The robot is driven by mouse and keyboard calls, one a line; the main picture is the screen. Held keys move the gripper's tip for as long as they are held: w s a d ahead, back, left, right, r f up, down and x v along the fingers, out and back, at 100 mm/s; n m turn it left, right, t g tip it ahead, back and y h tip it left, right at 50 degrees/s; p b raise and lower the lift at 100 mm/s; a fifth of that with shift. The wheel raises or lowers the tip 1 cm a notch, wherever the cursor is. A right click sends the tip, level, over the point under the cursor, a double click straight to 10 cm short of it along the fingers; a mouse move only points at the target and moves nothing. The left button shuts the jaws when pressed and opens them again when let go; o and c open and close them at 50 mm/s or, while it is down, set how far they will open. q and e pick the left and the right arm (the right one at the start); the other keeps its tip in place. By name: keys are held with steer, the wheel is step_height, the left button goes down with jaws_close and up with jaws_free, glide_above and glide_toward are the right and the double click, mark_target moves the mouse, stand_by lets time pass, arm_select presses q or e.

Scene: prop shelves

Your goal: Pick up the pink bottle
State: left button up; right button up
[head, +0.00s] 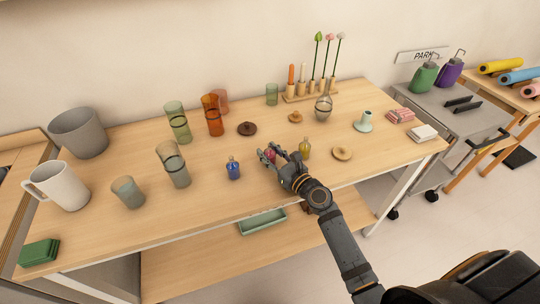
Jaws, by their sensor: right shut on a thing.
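The pink bottle (270,154) shows only as a small pinkish-red patch between the fingers of my right gripper (269,158). My right gripper reaches in from the lower right over the middle of the table and is shut on the bottle. The fingers hide most of it, so I cannot tell whether it touches the table. A blue bottle (233,169) stands to the left of the gripper. A yellow bottle (305,149) stands just to its right, close to the wrist. My left gripper is not in view.
The wooden table (205,215) has a clear front strip. Behind the gripper are a brown lid (247,128), orange glasses (213,115) and a rack (310,91) with tall stems. A round wooden disc (342,153) lies right of the wrist. A green tray (262,221) sits below.

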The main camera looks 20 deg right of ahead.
mark_target(271, 147)
steer(key=shift+r, duration=0.1)
steer(key=shift+w+r, duration=0.1)
steer(key=shift+r, duration=0.15)
step_height(271, 147, up, 2)
steer(key=shift+r+p, duration=0.25)
steer(key=shift+p, duration=0.9)
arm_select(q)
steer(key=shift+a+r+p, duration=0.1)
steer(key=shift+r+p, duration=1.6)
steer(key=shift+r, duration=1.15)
arm_select(e)
steer(key=s+d+r, duration=0.6)
steer(key=d+r, duration=0.3)
steer(key=d, duration=0.3)
steer(key=shift+s+r, duration=0.4)
steer(key=shift+d, duration=0.1)
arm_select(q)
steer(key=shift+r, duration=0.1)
